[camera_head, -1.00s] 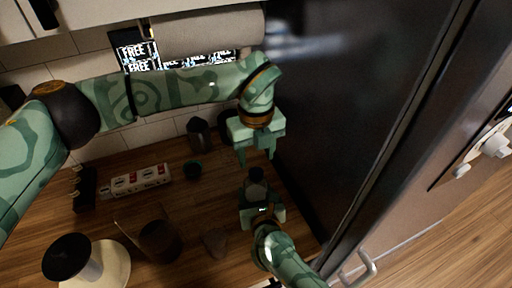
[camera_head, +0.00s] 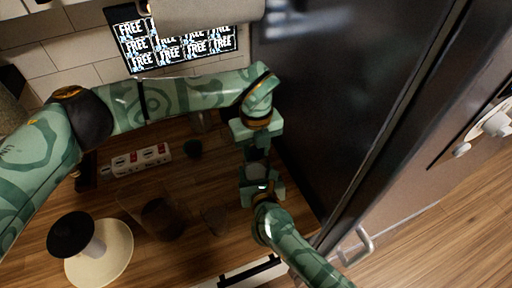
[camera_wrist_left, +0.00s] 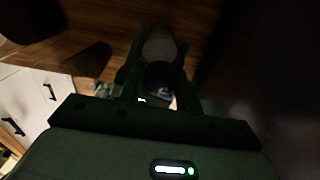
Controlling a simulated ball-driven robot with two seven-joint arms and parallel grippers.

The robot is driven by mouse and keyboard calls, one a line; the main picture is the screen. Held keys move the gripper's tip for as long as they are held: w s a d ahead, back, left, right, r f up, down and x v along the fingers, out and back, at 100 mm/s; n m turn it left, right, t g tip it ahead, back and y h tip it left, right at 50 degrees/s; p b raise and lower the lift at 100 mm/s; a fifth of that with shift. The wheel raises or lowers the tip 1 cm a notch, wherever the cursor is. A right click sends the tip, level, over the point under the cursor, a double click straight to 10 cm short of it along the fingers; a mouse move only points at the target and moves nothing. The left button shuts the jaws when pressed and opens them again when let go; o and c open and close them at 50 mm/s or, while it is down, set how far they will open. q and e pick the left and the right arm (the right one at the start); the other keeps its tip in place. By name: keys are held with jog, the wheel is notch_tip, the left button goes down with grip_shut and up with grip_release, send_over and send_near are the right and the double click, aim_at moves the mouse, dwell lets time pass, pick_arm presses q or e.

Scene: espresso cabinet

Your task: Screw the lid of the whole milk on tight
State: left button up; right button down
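The whole milk bottle stands on the wooden counter in front of the dark fridge. In the head view its pale round top (camera_head: 257,170) shows between my two grippers; most of its body is hidden. My right gripper (camera_head: 261,188) comes from below and has its jaws on both sides of the bottle. My left gripper (camera_head: 258,148) points down just above and behind the top. In the left wrist view its fingers (camera_wrist_left: 159,80) are apart, with a dark round shape and a pale grey one between them. That view is too dark to tell whether the fingers touch the lid.
A tall dark fridge (camera_head: 335,110) stands close on the right. On the counter are a red-and-white box (camera_head: 140,160), a dark cup (camera_head: 161,218), a small dark cup (camera_head: 192,149) and a round white stand with a black top (camera_head: 100,250). A paper roll (camera_head: 205,10) hangs above.

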pick_arm(q)
jog(key=m, duration=0.3)
jog(key=shift+m, duration=0.3)
jog(key=m, duration=1.3)
jog(key=shift+f, duration=0.1)
jog(key=o, duration=1.1)
